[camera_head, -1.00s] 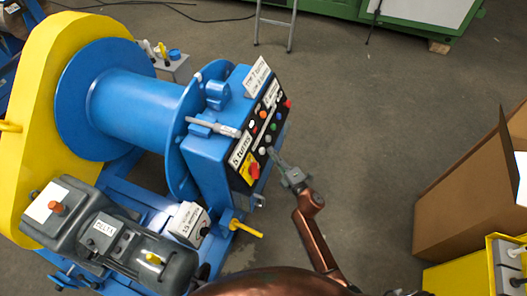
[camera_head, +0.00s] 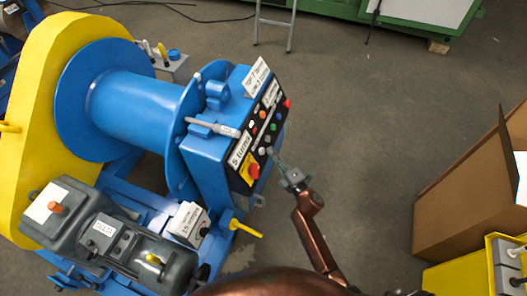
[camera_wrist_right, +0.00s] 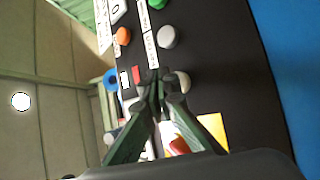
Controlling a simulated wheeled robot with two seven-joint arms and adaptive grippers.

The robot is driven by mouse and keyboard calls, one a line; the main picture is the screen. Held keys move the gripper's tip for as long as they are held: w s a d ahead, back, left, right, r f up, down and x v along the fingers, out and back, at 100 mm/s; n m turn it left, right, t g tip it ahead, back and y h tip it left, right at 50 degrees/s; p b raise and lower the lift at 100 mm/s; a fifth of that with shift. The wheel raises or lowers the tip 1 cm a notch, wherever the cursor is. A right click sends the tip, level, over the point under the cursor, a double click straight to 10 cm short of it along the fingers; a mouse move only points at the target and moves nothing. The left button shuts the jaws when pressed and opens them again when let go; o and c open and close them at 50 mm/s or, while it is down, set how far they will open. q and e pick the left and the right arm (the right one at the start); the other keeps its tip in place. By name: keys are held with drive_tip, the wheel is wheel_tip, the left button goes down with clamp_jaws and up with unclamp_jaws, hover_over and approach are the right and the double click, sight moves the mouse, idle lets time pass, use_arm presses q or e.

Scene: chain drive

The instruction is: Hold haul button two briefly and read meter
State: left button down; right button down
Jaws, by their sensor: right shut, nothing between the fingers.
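A black control panel (camera_head: 262,135) on the front of the blue winch housing carries several coloured round buttons, small labels and a red knob on a yellow plate (camera_head: 250,170). My right gripper (camera_head: 271,152) is shut and empty, with its fingertips at the panel's right edge beside the pale buttons. In the right wrist view its fingertips (camera_wrist_right: 162,92) partly cover one pale button (camera_wrist_right: 182,80); contact cannot be told. Another pale button (camera_wrist_right: 168,37) and an orange one (camera_wrist_right: 122,36) are clear of it. The labels are too blurred to tell which button is haul two. I cannot identify the meter. My left gripper is not in view.
The blue drum (camera_head: 130,108) and yellow guard (camera_head: 35,120) stand left of the panel. A yellow handle (camera_head: 245,229) sticks out below it. A cardboard box (camera_head: 470,190) stands at the right. The floor between is clear.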

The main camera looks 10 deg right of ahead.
idle(0.4)
drive_tip(key=shift+w+a+f, duration=0.2)
drive_tip(key=shift+a, duration=0.15)
idle(0.3)
drive_tip(key=shift+w+a+f+b, duration=0.25)
drive_tip(key=shift+a+b, duration=0.15)
drive_tip(key=shift+b, duration=0.15)
idle(1.3)
idle(1.4)
drive_tip(key=shift+s+d+r+p, duration=0.45)
drive_tip(key=shift+s+d+p, duration=0.1)
drive_tip(key=shift+d, duration=0.2)
